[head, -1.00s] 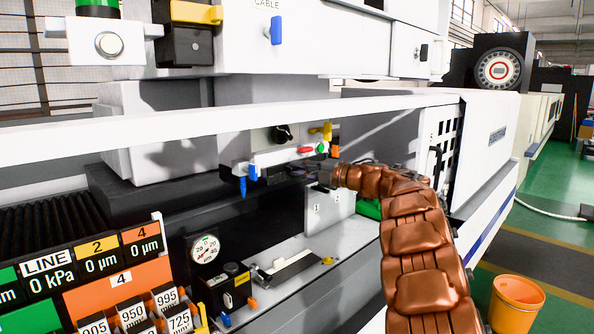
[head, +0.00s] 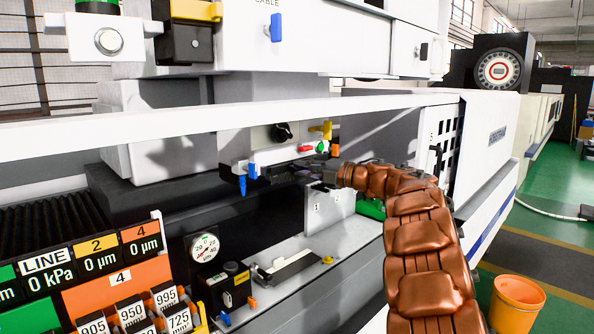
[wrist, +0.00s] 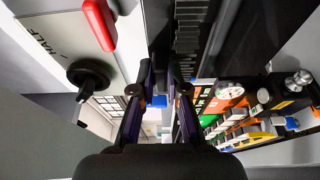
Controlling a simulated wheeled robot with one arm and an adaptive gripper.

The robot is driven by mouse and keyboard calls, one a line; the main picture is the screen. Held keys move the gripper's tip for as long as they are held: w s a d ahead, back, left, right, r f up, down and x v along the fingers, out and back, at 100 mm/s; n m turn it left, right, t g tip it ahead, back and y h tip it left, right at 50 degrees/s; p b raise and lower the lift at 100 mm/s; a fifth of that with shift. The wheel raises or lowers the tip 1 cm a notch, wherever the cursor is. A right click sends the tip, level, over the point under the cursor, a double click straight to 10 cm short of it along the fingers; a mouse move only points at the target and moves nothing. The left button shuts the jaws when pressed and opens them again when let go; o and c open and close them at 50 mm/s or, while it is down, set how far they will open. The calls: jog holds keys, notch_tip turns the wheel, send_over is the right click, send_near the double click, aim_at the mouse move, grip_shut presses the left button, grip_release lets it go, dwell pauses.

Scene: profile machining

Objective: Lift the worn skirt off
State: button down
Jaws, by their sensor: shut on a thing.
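My gripper (head: 318,172) is just under the white unit (head: 262,160) with the red and green knobs. Its fingers show in the wrist view (wrist: 161,72), pointing away from the camera. They are shut on a thin dark piece at the tips, which appears to be the worn skirt. Most of the skirt is hidden by the fingers and by the unit's lower edge. Whether it still touches the unit cannot be told.
An upright plate marked 1 and 2 (head: 328,203) stands just below my gripper. A white rail (head: 120,136) crosses in front. An orange bucket (head: 517,303) stands on the floor.

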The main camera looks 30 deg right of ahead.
jog(key=shift+s, duration=0.35)
jog(key=shift+s+a+b+v, duration=0.1)
jog(key=shift+a+b+v, duration=0.1)
jog(key=shift+b+v, duration=0.45)
jog(key=shift+s+a+b+v, duration=0.1)
jog(key=shift+a+b+v, duration=0.1)
jog(key=shift+v, duration=0.85)
jog(key=shift+s, duration=0.2)
